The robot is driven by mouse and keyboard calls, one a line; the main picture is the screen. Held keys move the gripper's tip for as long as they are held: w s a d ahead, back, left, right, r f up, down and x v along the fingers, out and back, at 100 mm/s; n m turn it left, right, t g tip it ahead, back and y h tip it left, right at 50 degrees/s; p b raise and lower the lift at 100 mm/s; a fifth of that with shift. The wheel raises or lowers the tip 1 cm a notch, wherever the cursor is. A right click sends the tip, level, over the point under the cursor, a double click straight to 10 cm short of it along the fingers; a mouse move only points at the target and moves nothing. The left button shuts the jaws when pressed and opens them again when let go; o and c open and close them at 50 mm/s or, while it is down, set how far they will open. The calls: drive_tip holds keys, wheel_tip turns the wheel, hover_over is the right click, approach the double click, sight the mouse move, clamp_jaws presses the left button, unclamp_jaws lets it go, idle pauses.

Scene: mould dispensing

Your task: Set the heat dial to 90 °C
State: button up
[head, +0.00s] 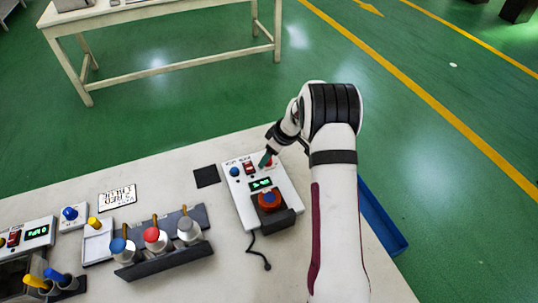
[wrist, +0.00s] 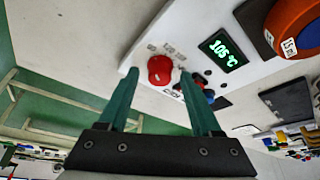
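The red dial (wrist: 160,70) sits on the white control box (head: 283,187); part of it also shows in the head view (head: 270,163) beside my fingers. The box's green display (wrist: 222,50) reads 105 °C in the wrist view; the display is too small to read surely in the head view (head: 260,184). My gripper (wrist: 159,75) has two teal fingers spread apart, with the red dial between their tips in the picture. Gaps show on both sides of the dial. I cannot tell how far the tips are from the box face.
An orange-and-blue round part (head: 269,200) sits at the box's front. A blue knob (head: 235,171) and red switch (head: 249,168) share the panel. A rack (head: 165,262) with several coloured-top bottles stands left.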

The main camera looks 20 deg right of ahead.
drive_tip(key=v, duration=1.5)
drive_tip(key=shift+s+r, duration=0.2)
drive_tip(key=shift+r, duration=0.15)
drive_tip(key=s+a+r+m+g, duration=0.1)
drive_tip(key=s+a+r+m, duration=0.3)
drive_tip(key=s+a, duration=0.45)
drive_tip(key=s+a+m+g, duration=0.1)
drive_tip(key=s+a+m, duration=0.3)
drive_tip(key=s, duration=0.8)
drive_tip(key=s+a+m+g, duration=0.1)
drive_tip(key=s+a+m, duration=0.3)
drive_tip(key=s, duration=0.8)
drive_tip(key=shift+s+a+m+g+h, duration=0.2)
drive_tip(key=shift+a+m+g+h, duration=0.15)
drive_tip(key=shift+a, duration=0.55)
